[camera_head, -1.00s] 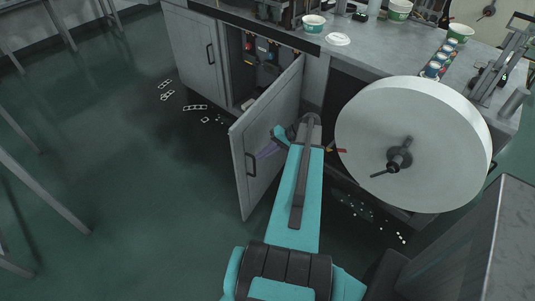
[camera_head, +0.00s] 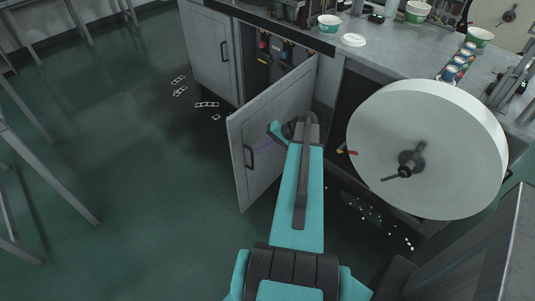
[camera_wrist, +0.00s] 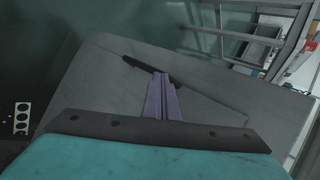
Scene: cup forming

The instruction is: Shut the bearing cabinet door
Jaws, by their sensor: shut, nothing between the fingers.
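The grey cabinet door (camera_head: 285,120) stands partly open, swung out from the cabinet front, with its free edge at the left. Its dark bar handle (camera_head: 249,158) is near that free edge. In the wrist view the door panel (camera_wrist: 105,85) fills the middle, and the handle (camera_wrist: 143,68) lies just beyond the fingertips. My gripper (camera_head: 266,144), with purple fingers, is at the outer face of the door, right of the handle. In the wrist view the fingers (camera_wrist: 160,80) are together and empty. Whether they touch the panel cannot be told.
The open cabinet interior shows red and blue parts (camera_head: 275,48). A closed door (camera_head: 205,50) is to its left. A large white reel (camera_head: 425,150) is close on the right of my arm. Cups stand on the worktop (camera_head: 400,50). White scraps (camera_head: 207,104) lie on the green floor.

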